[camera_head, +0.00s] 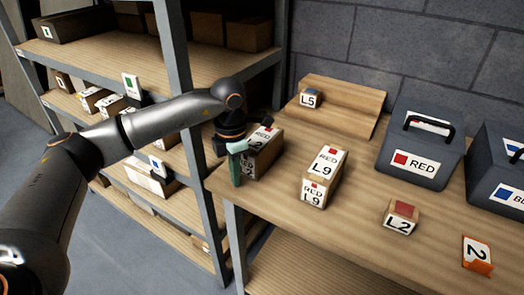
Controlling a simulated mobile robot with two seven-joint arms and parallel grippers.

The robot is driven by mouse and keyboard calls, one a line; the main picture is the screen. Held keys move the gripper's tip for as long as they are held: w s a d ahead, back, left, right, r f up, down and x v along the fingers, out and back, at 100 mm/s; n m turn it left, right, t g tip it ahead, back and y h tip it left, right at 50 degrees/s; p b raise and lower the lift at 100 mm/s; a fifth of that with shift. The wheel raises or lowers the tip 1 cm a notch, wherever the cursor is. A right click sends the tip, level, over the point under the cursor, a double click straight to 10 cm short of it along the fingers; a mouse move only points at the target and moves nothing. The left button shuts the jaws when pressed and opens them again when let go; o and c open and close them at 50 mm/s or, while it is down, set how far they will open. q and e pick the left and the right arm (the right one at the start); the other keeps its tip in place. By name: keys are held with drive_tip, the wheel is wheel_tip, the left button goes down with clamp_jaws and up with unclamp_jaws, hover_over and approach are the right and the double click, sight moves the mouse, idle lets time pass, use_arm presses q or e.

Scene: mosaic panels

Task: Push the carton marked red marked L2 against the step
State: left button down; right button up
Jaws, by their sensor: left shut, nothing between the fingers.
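The carton marked RED L2 (268,141) stands on the wooden table near its left edge, partly hidden by my left gripper. My left gripper (236,180) is shut and empty, pointing down at the carton's near left side. I cannot tell whether its fingers touch the carton. The step (348,101) is a raised wooden board at the back of the table, by the block wall. A gap of bare table shows between the carton and the step. My right gripper is not in view.
A carton marked RED L9 (324,176) stands to the right of the RED L2 carton. A small L5 block (310,98) is at the step. A small L2 block (402,217), an orange tag (477,254) and a grey RED box (421,142) are farther right. Shelving (187,130) stands left.

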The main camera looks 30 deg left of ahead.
sight(253, 157)
use_arm(q)
drive_tip(key=shift+w+d, duration=0.15)
drive_tip(key=shift+w, duration=1.4)
drive_tip(key=shift+w, duration=0.6)
drive_tip(key=shift+w+d, duration=0.2)
drive_tip(key=shift+w, duration=1.4)
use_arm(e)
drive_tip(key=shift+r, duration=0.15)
use_arm(q)
drive_tip(key=shift+w, duration=0.35)
drive_tip(key=shift+w+d, duration=0.15)
drive_tip(key=shift+w, duration=1.5)
drive_tip(key=shift+w, duration=0.2)
drive_tip(key=shift+w, duration=0.2)
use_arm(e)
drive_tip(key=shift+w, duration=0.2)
